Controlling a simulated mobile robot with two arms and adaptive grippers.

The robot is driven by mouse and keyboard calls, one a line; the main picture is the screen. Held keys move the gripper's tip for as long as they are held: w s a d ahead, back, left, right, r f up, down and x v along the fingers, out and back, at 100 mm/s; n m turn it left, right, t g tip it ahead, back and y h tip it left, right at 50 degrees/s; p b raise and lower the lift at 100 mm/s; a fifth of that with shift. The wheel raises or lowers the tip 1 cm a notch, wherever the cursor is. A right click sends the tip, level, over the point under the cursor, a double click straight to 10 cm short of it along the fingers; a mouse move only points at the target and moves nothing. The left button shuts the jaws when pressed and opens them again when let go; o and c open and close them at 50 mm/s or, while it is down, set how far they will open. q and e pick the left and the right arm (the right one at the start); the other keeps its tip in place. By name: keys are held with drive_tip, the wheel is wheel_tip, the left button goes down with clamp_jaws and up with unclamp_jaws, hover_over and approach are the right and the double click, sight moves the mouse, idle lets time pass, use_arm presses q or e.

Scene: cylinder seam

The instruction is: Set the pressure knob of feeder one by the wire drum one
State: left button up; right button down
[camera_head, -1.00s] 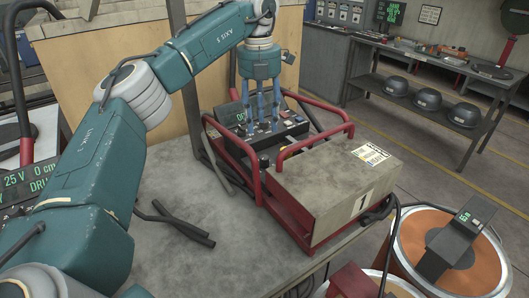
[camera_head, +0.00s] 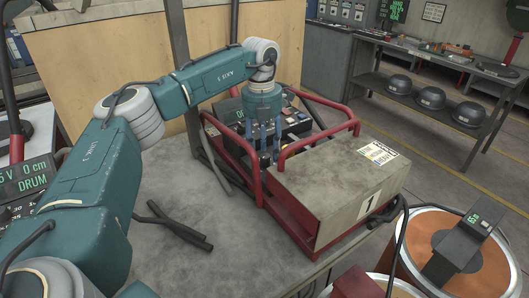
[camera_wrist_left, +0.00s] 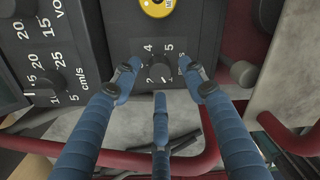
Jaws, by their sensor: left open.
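Feeder one (camera_head: 335,190) is a red tubular frame with a grey box marked 1; its dark control panel (camera_head: 297,122) is behind the box. The knob's unit label is mostly hidden by a finger. Wire drum one is probably the copper-coloured drum (camera_head: 468,272) at the right front.
In the left wrist view, a larger black knob (camera_wrist_left: 50,81) with a cm/s scale is at left, and a yellow-ringed part (camera_wrist_left: 156,5) is above. Red rails (camera_wrist_left: 120,160) cross below the fingers. Black cables (camera_head: 180,228) lie on the grey table (camera_head: 190,260). A bench with helmets (camera_head: 430,98) stands behind.

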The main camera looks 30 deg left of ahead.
use_arm(q)
drive_tip(key=shift+f, duration=1.1)
clamp_jaws()
